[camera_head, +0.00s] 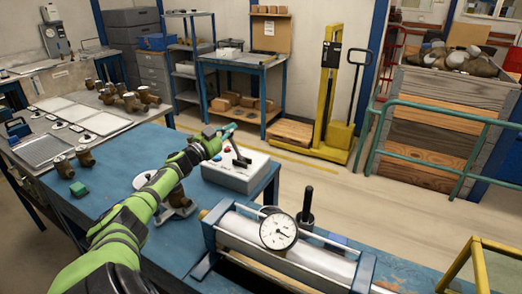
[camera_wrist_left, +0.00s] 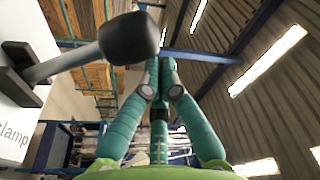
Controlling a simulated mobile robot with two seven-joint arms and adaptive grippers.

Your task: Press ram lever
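A white control box (camera_head: 236,171) stands at the far right corner of the blue bench. A dark lever (camera_head: 238,153) with a black grip rises from its top, beside a red button. In the left wrist view the lever's black knob (camera_wrist_left: 130,38) and grey rod are close at upper left, and the box's white face (camera_wrist_left: 18,105) shows part of a word, "clamp". My left gripper (camera_head: 228,130) is above the box, near the top of the lever. Its teal fingers (camera_wrist_left: 159,78) come together at the tips with nothing seen between them. I cannot tell whether they touch the lever. My right gripper is not seen.
A cylinder rig with a round gauge (camera_head: 278,231) lies at the front of the bench, with a black upright handle (camera_head: 306,204) behind it. Brass meter bodies (camera_head: 176,196) stand left of the box. A yellow stacker (camera_head: 328,100) and green railing (camera_head: 440,155) are beyond the bench.

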